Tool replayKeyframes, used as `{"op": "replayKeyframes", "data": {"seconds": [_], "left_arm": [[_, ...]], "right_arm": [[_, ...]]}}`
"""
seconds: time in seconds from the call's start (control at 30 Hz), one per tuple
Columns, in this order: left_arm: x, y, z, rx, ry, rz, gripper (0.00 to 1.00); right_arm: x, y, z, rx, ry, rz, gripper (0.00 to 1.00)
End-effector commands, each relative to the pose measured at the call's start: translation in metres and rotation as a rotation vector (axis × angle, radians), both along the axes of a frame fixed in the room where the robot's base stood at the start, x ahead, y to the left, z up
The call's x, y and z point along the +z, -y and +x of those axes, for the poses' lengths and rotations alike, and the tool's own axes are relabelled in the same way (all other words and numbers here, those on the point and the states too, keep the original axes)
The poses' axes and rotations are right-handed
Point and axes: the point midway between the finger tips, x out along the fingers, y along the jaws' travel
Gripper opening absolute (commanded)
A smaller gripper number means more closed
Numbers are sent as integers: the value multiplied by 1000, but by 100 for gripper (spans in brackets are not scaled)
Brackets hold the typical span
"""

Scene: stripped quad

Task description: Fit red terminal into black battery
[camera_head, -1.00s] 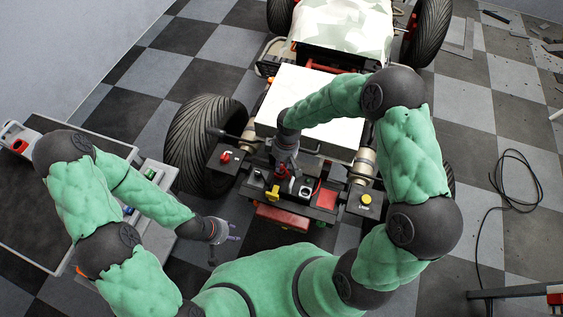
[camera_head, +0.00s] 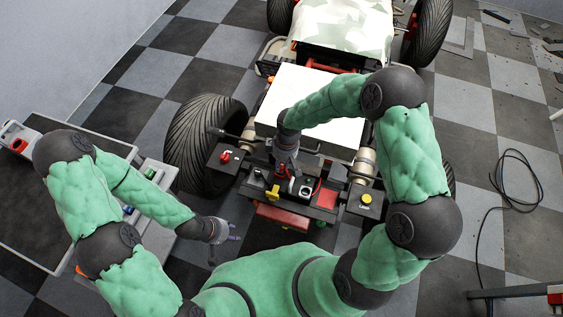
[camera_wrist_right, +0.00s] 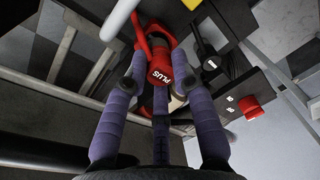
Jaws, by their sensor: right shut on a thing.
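The red terminal (camera_wrist_right: 160,68), marked PLUS, sits between the purple fingers of my right gripper (camera_wrist_right: 158,88) in the right wrist view. The fingers are shut on it. In the head view my right gripper (camera_head: 287,158) reaches down over the black assembly on the vehicle's near end, and a bit of red shows below it. A black battery part (camera_wrist_right: 212,65) with a black lead lies just right of the terminal in the wrist view. I cannot tell whether the terminal touches its seat. My left gripper (camera_head: 230,230) is open and empty, away to the left.
A black box with a red knob (camera_head: 225,156) stands left of the assembly, and one with a yellow button (camera_head: 366,200) stands right. A yellow part (camera_head: 272,192) is close by. A large tyre (camera_head: 205,140) is at left, and a cable (camera_head: 515,190) lies on the floor.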

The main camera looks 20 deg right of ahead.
Motion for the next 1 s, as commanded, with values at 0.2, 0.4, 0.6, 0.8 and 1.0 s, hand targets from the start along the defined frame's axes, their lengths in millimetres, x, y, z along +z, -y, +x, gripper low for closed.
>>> {"op": "replayKeyframes", "data": {"seconds": [0.2,0.4,0.6,0.8,1.0], "left_arm": [[-4,0,0,0,0,0,40],[-5,0,0,0,0,0,40],[-5,0,0,0,0,0,40],[-5,0,0,0,0,0,40],[-5,0,0,0,0,0,40]], "right_arm": [[-6,0,0,0,0,0,0],[-7,0,0,0,0,0,54],[-7,0,0,0,0,0,54],[-3,1,0,0,1,0,54],[24,4,1,-1,4,0,54]]}}
